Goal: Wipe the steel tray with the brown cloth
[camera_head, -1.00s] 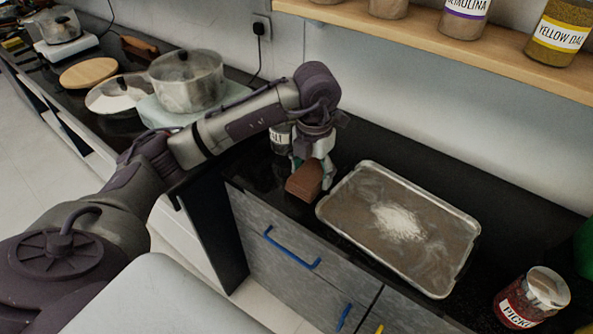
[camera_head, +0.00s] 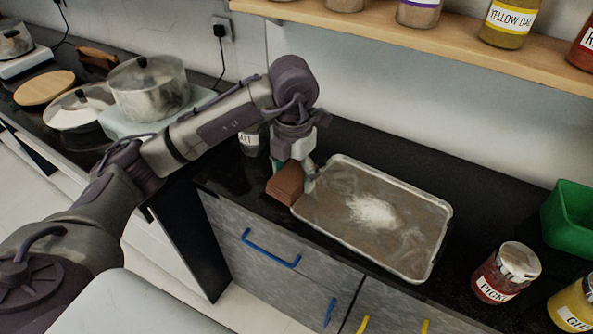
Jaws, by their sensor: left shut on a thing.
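The steel tray (camera_head: 432,240) lies on the black counter, with a patch of white powder (camera_head: 371,211) near its middle and brownish smears over its floor. My left gripper (camera_head: 293,174) points down at the tray's left end. It is shut on the folded brown cloth (camera_head: 284,185). The cloth is beside the tray's left rim; I cannot tell whether it touches the rim or the counter. The fingertips are partly hidden by the cloth. My right gripper is not in view.
A pickle jar (camera_head: 506,272), a yellow-labelled jar (camera_head: 574,305) and a green bin (camera_head: 570,217) stand right of the tray. A salt jar (camera_head: 249,140) stands behind my gripper. A pot (camera_head: 149,88) is at left. A shelf (camera_head: 420,45) with jars overhangs the back.

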